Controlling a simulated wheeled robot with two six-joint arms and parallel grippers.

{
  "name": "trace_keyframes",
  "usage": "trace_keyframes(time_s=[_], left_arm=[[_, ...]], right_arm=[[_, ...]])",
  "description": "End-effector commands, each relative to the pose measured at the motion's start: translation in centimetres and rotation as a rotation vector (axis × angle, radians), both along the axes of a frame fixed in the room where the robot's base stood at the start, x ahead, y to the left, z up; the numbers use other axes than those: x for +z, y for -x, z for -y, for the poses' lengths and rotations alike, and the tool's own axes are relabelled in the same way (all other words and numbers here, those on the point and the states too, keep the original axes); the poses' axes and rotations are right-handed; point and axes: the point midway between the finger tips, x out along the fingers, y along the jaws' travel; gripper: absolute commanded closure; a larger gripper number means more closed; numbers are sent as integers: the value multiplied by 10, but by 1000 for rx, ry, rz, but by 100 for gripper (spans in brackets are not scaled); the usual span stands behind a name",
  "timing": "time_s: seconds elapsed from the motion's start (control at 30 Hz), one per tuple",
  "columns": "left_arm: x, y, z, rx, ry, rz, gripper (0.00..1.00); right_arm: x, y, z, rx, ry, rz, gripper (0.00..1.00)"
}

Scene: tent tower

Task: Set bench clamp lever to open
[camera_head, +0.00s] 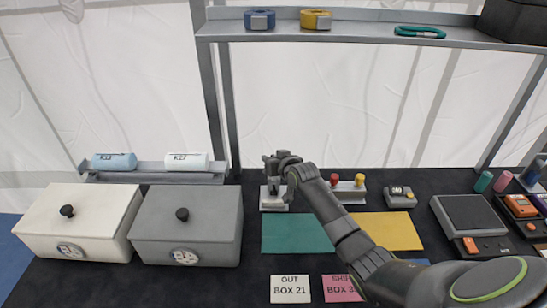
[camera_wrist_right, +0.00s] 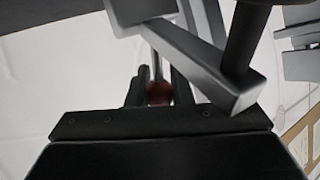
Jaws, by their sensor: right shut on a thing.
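The bench clamp (camera_head: 272,202) stands on the dark bench left of centre in the head view, with a pale base. My right gripper (camera_head: 278,163) is over it and hides most of its upper part and the lever. In the right wrist view, the red knob of the clamp lever (camera_wrist_right: 159,92) sits between the two dark fingers of my right gripper (camera_wrist_right: 152,88). The fingers are shut on it. A grey metal bar of the clamp (camera_wrist_right: 215,70) crosses close in front of the fingers. The lever's angle is hard to tell. My left gripper is not in view.
A green mat (camera_head: 295,235) and a yellow mat (camera_head: 390,230) lie in front. A block with red and yellow knobs (camera_head: 347,190) stands right of the clamp. Two lidded boxes, white (camera_head: 75,225) and grey (camera_head: 187,225), stand left. A shelf (camera_head: 370,38) spans above.

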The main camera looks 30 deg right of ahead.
Motion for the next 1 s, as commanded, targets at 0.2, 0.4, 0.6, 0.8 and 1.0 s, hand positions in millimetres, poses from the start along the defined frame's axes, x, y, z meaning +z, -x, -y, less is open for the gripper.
trace_keyframes(time_s=[0.2, 0.4, 0.6, 0.8, 1.0], left_arm=[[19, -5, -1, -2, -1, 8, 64], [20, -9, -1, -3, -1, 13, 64], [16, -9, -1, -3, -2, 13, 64], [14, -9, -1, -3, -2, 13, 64], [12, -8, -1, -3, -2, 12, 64]], right_arm=[[-4, -9, 5, 0, -88, -185, 100], [-15, -14, 8, -1, -162, -340, 100], [-23, -16, 9, 0, -221, -463, 100], [-28, -16, 9, 0, -259, -543, 100], [-30, -16, 8, 0, -279, -580, 100]])
